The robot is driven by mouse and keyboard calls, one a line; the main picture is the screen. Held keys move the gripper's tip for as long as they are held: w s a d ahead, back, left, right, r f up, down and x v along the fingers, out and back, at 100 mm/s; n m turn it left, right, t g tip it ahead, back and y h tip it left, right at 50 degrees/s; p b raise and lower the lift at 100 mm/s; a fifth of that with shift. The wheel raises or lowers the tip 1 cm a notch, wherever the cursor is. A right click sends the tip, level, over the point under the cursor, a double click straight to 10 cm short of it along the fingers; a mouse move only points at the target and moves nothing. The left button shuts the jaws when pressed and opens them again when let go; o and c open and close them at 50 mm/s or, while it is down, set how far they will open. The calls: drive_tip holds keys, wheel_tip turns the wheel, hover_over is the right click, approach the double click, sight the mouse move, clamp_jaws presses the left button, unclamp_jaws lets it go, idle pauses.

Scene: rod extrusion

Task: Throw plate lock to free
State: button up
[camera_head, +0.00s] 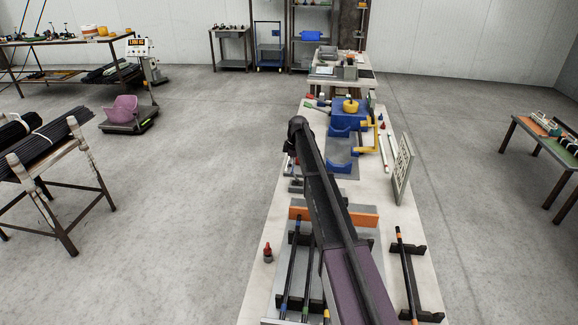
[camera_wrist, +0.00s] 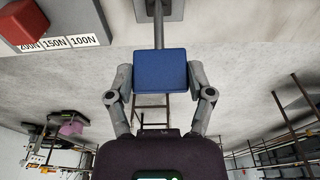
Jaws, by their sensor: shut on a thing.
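In the wrist view a blue block (camera_wrist: 160,72) sits on the end of a straight grey bar (camera_wrist: 158,30) that runs up to a grey plate (camera_wrist: 158,9). It looks like the handle of the plate lock, though no label on it shows. My gripper (camera_wrist: 160,79) is shut on the blue block, with one finger on each side of it. In the head view my arm stretches over the bench and hides the gripper and the handle. A small grey base (camera_head: 295,187) shows just below the arm's far end.
A red block (camera_wrist: 22,22) stands beside a label strip (camera_wrist: 57,43) reading 200N, 150N, 100N. On the bench are an orange bar (camera_head: 300,214), a blue machine (camera_head: 348,117), an upright pale panel (camera_head: 403,168) and dark rods (camera_head: 407,275).

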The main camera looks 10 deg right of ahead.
sight(294, 174)
drive_tip(key=shift+s+d+t+y+b, duration=0.15)
drive_tip(key=shift+s+d+y+b, duration=0.1)
drive_tip(key=shift+d+y, duration=0.3)
drive_tip(key=shift+s+d+t+y+b, duration=0.15)
drive_tip(key=shift+s+d+y+b, duration=0.1)
drive_tip(key=shift+d+y, duration=0.25)
drive_tip(key=shift+s+d+f+t+y+b, duration=0.15)
drive_tip(key=shift+d+t+y+b, duration=0.1)
drive_tip(key=shift+d+y+b, duration=0.3)
drive_tip(key=shift+s+d+t+y+b, duration=0.15)
drive_tip(key=shift+d+t+y+b, duration=0.15)
drive_tip(key=shift+y+b, duration=0.3)
drive_tip(key=d+y+b, duration=0.1)
drive_tip(key=b, duration=0.1)
drive_tip(key=d+y+b, duration=0.1)
drive_tip(key=s+d+f+t+y+b, duration=0.1)
drive_tip(key=y+b, duration=0.1)
drive_tip(key=shift+b, duration=0.3)
drive_tip(key=shift+d+t+y+b, duration=0.25)
drive_tip(key=shift+y+b, duration=0.35)
drive_tip(key=shift+b, duration=0.1)
drive_tip(key=o, duration=1.3)
drive_tip(key=shift+r, duration=0.1)
drive_tip(key=shift+w+r+p, duration=0.1)
drive_tip(key=shift+r+p, duration=0.05)
drive_tip(key=shift+p, duration=0.15)
